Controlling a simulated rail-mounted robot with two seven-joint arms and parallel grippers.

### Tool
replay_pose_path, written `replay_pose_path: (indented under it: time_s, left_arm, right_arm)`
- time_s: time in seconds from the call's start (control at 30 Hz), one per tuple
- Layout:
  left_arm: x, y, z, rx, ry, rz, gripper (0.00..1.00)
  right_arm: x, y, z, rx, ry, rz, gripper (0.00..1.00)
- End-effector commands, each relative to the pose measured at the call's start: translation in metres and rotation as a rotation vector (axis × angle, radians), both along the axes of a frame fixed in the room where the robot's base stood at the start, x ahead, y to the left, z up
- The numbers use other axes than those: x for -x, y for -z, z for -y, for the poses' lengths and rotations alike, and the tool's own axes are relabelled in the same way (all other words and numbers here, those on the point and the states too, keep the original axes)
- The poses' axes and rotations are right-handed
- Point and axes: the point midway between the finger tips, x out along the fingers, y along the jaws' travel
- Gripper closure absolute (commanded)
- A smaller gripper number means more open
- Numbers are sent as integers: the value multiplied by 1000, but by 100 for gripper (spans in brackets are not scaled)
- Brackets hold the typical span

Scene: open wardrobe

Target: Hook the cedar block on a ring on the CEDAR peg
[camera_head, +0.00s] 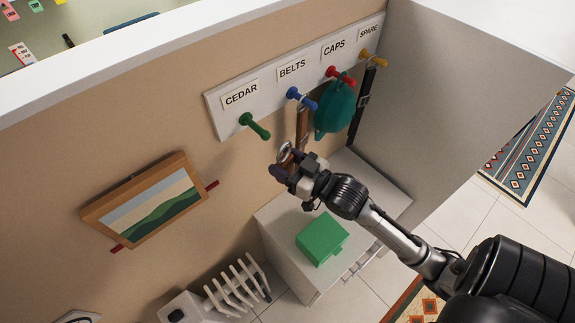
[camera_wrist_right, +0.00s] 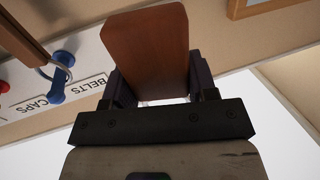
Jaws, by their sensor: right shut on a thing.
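The green CEDAR peg (camera_head: 255,126) sticks out at the left end of the white peg board (camera_head: 216,122), under its CEDAR label, and looks bare. My right gripper (camera_head: 285,170) is shut on the reddish-brown cedar block (camera_wrist_right: 146,50), which shows between the fingers in the right wrist view. In the head view the gripper mostly hides the block; a small silvery ring (camera_head: 285,150) shows at its top. The gripper is below and to the right of the CEDAR peg, apart from it. My left gripper is not in view.
A brown belt (camera_head: 302,123) hangs on the blue BELTS peg (camera_head: 301,98) close to my gripper. A teal cap (camera_head: 336,108) hangs on the red peg, and a dark belt (camera_head: 364,92) on the yellow one. Below are a green box (camera_head: 322,238) on a white cabinet and a framed picture (camera_head: 150,205).

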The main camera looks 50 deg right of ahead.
Motion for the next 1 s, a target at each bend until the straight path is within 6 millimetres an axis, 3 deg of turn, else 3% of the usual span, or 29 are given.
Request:
replay_pose_path:
  time_s: [1.0]
  left_arm:
    - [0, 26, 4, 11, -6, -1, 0]
  right_arm:
    - [-58, 6, 8, 1, 0, 2, 74]
